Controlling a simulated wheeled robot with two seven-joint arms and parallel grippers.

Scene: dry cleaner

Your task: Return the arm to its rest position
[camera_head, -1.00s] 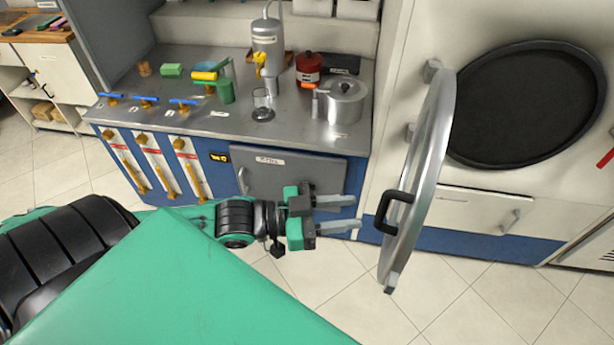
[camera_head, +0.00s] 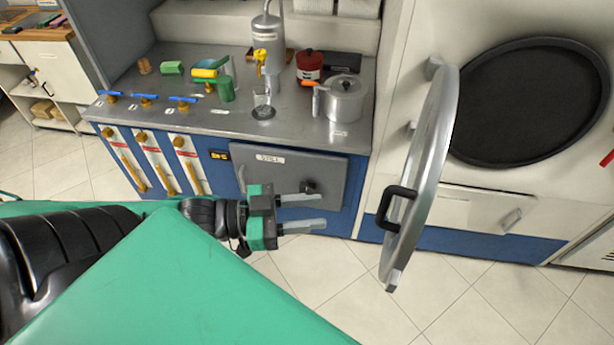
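My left arm comes in from the left in the head view. Its green and black gripper (camera_head: 312,212) points right, with its two pale fingers apart and nothing between them. It is in front of the blue cabinet, just below a grey panel door (camera_head: 290,176), and left of the open round machine door (camera_head: 423,175). It appears apart from the round door's black handle (camera_head: 397,208). My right gripper is not in view.
A steel counter (camera_head: 200,118) carries a pot (camera_head: 343,99), a red canister (camera_head: 309,66), a glass and several small items. Blue-handled valves (camera_head: 146,99) line its front edge. A dark round opening (camera_head: 530,102) is at right. The tiled floor (camera_head: 470,295) is clear.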

